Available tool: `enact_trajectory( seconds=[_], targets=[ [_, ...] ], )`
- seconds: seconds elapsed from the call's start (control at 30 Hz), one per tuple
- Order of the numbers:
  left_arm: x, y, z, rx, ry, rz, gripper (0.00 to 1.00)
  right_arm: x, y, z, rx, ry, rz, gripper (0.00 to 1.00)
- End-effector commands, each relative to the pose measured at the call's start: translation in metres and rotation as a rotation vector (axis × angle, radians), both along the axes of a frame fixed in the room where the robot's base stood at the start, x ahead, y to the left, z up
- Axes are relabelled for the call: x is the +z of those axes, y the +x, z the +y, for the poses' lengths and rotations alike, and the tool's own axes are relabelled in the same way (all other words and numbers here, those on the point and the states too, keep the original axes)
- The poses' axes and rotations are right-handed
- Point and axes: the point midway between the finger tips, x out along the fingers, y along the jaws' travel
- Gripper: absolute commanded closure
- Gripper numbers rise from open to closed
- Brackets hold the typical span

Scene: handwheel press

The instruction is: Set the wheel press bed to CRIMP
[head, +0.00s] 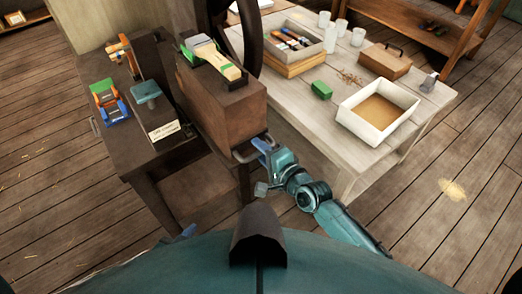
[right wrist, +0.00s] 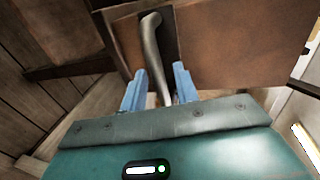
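The press has a large dark wheel (head: 236,35), partly cut off at the top of the head view. Beside it is a brown boxy block (head: 228,112) with a green and pale wooden piece (head: 215,57) on top. A bent grey metal handle (head: 242,154) sticks out low at the block's front; it also shows in the right wrist view (right wrist: 152,50). My right gripper (head: 262,146) is at this handle, its blue fingers apart on either side of the bar. My left gripper (head: 187,232) shows only as a blue sliver. No CRIMP marking is readable.
A dark bench (head: 150,165) at left holds a teal block (head: 148,92), a green-blue tool (head: 108,102) and a small card (head: 165,130).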

Motion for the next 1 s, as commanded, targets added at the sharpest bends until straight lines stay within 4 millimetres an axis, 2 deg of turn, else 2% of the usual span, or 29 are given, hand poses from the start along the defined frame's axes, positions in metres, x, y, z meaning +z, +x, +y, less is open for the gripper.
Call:
enact_trajectory(
  seconds=[0.27, 0.63, 1.0],
  targets=[
    [0.0001, -0.0016, -0.0005, -0.002, -0.001, 0.001, 0.64, 0.0001, 0.0011, 0.001, 0.0, 0.001, -0.001, 0.7],
    [0.0002, -0.0022, -0.001, -0.003, -0.001, 0.002, 0.64, 0.0, 0.0008, 0.0007, 0.0, 0.0, 0.0, 1.0],
    [0.0004, -0.0021, -0.0011, -0.003, -0.002, 0.001, 0.64, -0.0001, 0.0008, 0.0006, 0.0, 0.0, 0.0, 1.0]
  ],
)
